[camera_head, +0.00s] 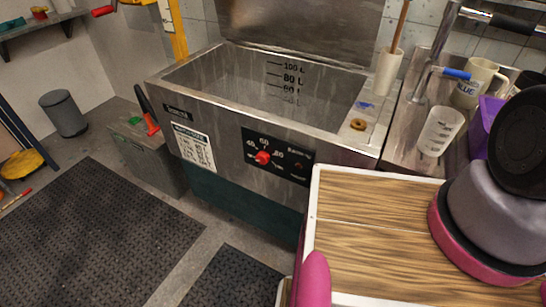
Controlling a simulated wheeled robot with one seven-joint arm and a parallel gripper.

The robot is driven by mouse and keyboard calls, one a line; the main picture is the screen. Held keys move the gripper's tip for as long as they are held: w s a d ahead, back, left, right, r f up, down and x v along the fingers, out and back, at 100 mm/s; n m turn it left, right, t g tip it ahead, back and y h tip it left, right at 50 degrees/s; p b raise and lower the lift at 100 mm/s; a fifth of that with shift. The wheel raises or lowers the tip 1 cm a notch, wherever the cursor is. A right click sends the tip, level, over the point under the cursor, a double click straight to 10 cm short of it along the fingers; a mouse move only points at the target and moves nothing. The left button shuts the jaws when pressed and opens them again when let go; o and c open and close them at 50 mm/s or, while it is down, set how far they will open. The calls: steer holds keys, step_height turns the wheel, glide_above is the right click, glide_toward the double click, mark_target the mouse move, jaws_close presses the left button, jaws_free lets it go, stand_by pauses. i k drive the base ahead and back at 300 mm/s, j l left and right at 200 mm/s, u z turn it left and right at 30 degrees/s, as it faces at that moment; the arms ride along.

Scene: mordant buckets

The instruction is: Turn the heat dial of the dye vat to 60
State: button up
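The dye vat (215,122) is a large steel tub with an open lid, left of centre in the head view. Its heat dial (263,157) is a small red knob on a black panel (293,166) on the vat's front. White marks with 40, 60 and 80 stand around the knob, 60 at the top. The knob is too small to tell which mark it points to. My gripper is not in view, and nothing touches the dial.
A wood-topped surface with a pale rim (365,205) fills the lower right, close to the panel. A measuring beaker (439,131) and a mug (477,82) stand on the counter at right. Floor mats (90,235) lie at left. A grey bin (64,113) stands behind.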

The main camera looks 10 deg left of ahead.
mark_target(263, 158)
steer(key=l+u, duration=0.15)
steer(key=u, duration=0.3)
steer(key=l+u, duration=0.15)
steer(key=u, duration=0.3)
